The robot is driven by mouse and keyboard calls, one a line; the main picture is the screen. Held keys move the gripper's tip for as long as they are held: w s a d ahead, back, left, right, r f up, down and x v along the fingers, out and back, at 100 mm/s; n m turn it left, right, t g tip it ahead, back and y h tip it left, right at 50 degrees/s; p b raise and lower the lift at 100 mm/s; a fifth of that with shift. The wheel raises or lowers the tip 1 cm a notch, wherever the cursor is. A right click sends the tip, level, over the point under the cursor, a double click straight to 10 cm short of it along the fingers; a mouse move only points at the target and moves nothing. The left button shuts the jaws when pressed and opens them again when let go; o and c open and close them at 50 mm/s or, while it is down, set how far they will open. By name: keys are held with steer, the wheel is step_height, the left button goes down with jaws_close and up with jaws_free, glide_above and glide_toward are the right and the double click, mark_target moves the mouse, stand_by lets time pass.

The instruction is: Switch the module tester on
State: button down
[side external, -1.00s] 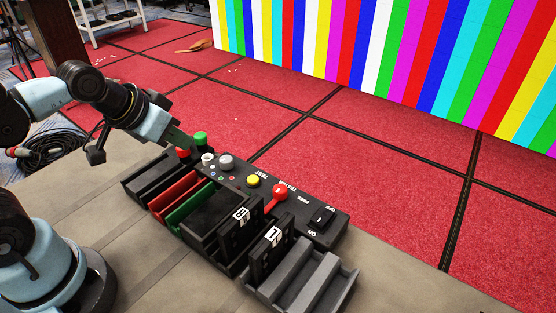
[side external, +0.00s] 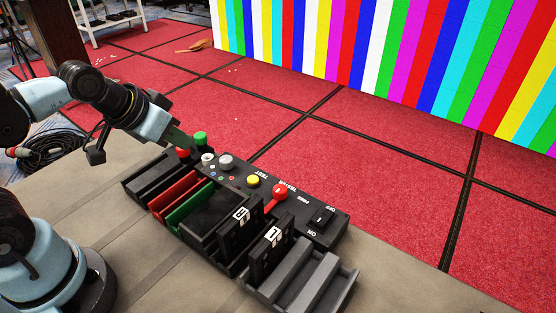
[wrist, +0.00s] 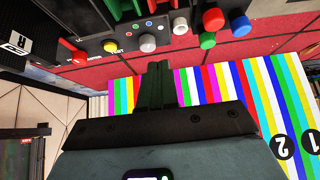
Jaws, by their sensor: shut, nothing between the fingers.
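The module tester (side external: 290,212) is a black box on the table, with a row of controls along its top. At its right end is a black PWR rocker switch (side external: 322,216), marked OFF at its far end and ON at its near end; which end is pressed I cannot tell. Left of it stand a red lever (side external: 279,192), a yellow button (side external: 253,180) and a grey knob (side external: 226,161). My gripper (side external: 194,148) is shut and empty by the box's left end, near a white knob (side external: 208,158). In the wrist view my shut fingers (wrist: 156,85) show below the grey knob; the rocker is out of that view.
A red button (side external: 183,152) and a green button (side external: 200,138) stand close to my gripper. A grey slotted rack (side external: 310,280) is at the front right. A colour-striped video wall (side external: 400,50) stands behind.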

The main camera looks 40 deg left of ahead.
stand_by(0.6)
step_height(320, 180, up, 2)
steer(key=m+h, duration=0.4)
steer(key=m, duration=1)
glide_above(315, 220)
steer(key=w, duration=0.1)
steer(key=shift+w+r+g, duration=0.1)
steer(key=shift+w+g, duration=0.05)
steer(key=shift+g, duration=0.15)
steer(key=shift+s+f, duration=0.2)
steer(key=shift+f, duration=1.25)
steer(key=shift+s+f, duration=0.25)
steer(key=shift+f, duration=1.2)
steer(key=shift+s+f, duration=0.2)
steer(key=shift+f, duration=1.25)
steer(key=shift+f, duration=0.1)
steer(key=shift+s+f, duration=0.1)
steer(key=shift+f, duration=0.2)
